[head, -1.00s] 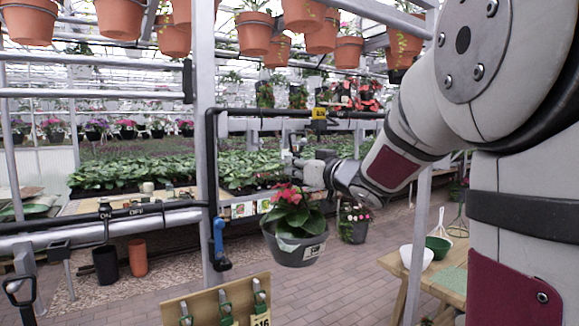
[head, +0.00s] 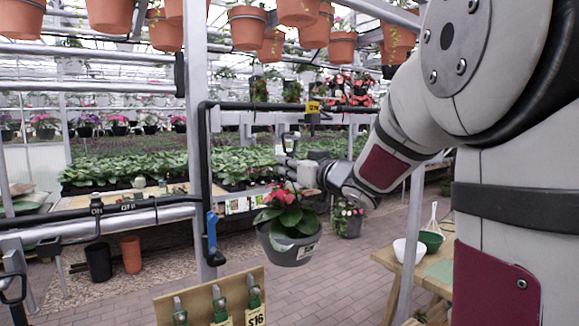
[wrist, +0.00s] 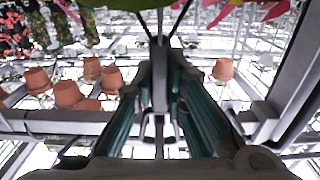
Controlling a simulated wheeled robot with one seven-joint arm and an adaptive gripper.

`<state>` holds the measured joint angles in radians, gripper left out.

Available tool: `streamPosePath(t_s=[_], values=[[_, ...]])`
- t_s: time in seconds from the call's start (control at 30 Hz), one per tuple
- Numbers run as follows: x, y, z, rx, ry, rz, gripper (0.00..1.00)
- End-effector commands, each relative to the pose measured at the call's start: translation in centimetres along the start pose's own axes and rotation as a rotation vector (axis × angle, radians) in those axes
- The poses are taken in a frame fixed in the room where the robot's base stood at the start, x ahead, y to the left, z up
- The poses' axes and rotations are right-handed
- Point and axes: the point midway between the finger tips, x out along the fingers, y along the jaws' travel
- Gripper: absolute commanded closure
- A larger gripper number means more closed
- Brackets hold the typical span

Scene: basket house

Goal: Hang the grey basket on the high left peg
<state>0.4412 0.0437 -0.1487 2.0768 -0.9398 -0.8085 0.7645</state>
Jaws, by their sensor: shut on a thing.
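The grey basket (head: 292,252), with red flowers and green leaves, hangs below my gripper (head: 303,172) in mid-air. The basket appears roughly upright. Behind it, a dark horizontal rail (head: 265,107) runs right from the grey post, with several pale pegs or brackets below it. Part of the hanger is hidden at my gripper. I cannot tell which peg is the high left one, or how far the basket is from it.
Terracotta pots (head: 247,30) hang overhead. Another hanging plant (head: 347,218) is behind to the right. A wooden table (head: 430,275) with bowls is at right, a wooden board (head: 212,300) below.

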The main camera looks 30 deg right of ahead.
Motion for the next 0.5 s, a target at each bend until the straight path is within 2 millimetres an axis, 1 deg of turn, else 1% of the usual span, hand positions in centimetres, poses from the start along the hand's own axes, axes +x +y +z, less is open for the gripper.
streamPosePath(t_s=[0.03, 0.07, 0.1, 0.13, 0.5], values=[[-0.03, -0.02, -0.39, -0.002, 0.008, -0.001, 0.83], [-0.03, -0.02, -0.38, -0.002, 0.008, -0.001, 0.77], [-0.02, -0.02, -0.35, -0.001, 0.007, -0.001, 0.68], [-0.02, -0.02, -0.33, -0.001, 0.007, -0.001, 0.64], [-0.26, 0.02, 0.14, 0.000, -0.003, 0.001, 0.64]])
